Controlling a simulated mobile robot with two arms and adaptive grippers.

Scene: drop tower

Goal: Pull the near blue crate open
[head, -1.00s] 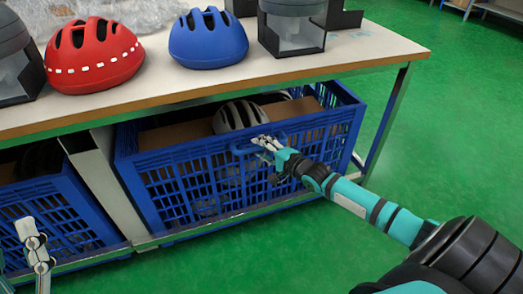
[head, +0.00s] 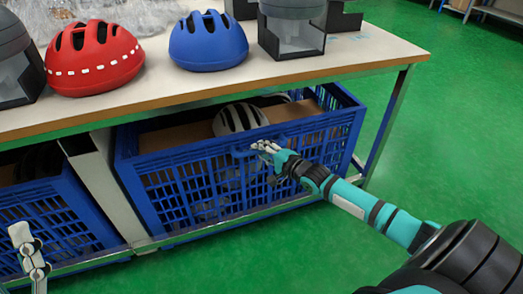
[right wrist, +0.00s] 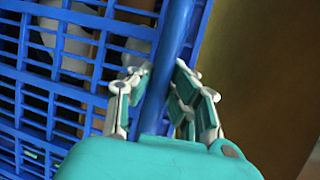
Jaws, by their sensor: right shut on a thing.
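The near blue crate (head: 200,190) stands under the table, a slatted box with a grey-white helmet (head: 240,119) and brown cardboard inside. My right gripper (head: 266,147) is at the handle bar on the upper part of its front side. In the right wrist view the blue bar (right wrist: 174,50) runs between the two fingers (right wrist: 155,95), and the gripper is shut on it. The slatted wall of the crate shows at the left of that view. My left gripper (head: 30,250) is partly in view at the lower left, away from this crate; its opening is unclear.
A second blue crate (head: 55,215) stands left of a pale table leg (head: 100,185). The table top (head: 375,48) above holds a red helmet (head: 92,60), a blue helmet (head: 208,40) and dark stands. Green floor is clear in front and at right.

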